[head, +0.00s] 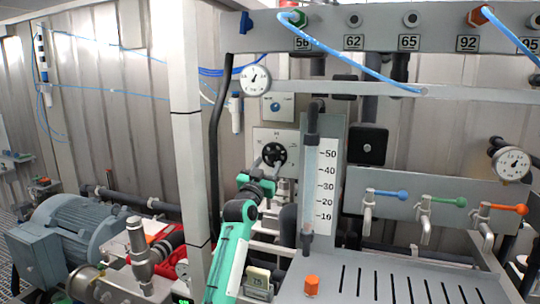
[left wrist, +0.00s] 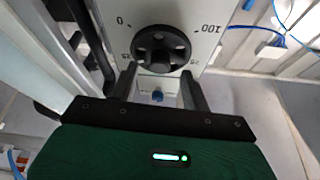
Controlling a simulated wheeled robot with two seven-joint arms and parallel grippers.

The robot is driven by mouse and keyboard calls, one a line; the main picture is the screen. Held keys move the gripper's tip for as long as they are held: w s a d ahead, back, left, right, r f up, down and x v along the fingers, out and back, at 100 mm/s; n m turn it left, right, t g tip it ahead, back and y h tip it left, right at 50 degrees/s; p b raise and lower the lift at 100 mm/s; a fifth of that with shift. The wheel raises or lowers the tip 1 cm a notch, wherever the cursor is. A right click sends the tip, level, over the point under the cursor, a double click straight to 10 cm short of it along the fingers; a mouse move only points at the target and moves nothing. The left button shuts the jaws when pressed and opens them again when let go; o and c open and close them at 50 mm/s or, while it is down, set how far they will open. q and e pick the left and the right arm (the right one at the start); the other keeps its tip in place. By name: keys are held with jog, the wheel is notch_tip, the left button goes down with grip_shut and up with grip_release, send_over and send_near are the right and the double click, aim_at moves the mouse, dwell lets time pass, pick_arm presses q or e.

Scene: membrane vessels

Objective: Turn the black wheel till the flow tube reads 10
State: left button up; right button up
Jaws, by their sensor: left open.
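The black wheel (head: 274,154) is on a pale plate (head: 290,136) left of the flow tube; in the left wrist view the wheel (left wrist: 163,48) is round with a hub, and 0 and 100 are marked on either side. The flow tube (head: 310,172) is upright and clear, beside a white scale (head: 327,180) marked 10 to 50. I cannot make out its reading. My left gripper (head: 268,164) is at the wheel; in its wrist view the open fingers (left wrist: 157,76) point at the wheel's lower edge, one on each side. I cannot tell whether they touch it. My right gripper is not in view.
A round gauge (head: 254,80) hangs above left of the wheel. A black hose (head: 215,130) and white post (head: 185,130) stand left of my arm. Blue, green and orange-handled taps (head: 385,195) are at right. An orange knob (head: 311,285) stands on the slotted bench (head: 350,265).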

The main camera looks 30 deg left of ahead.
aim_at(273, 156)
pick_arm(q)
jog(key=shift+p+x, duration=0.3)
jog(key=shift+x, duration=0.65)
jog(key=shift+w+r, duration=0.1)
jog(key=shift+w, duration=0.3)
jog(key=shift+s, duration=0.1)
jog(key=c, duration=1)
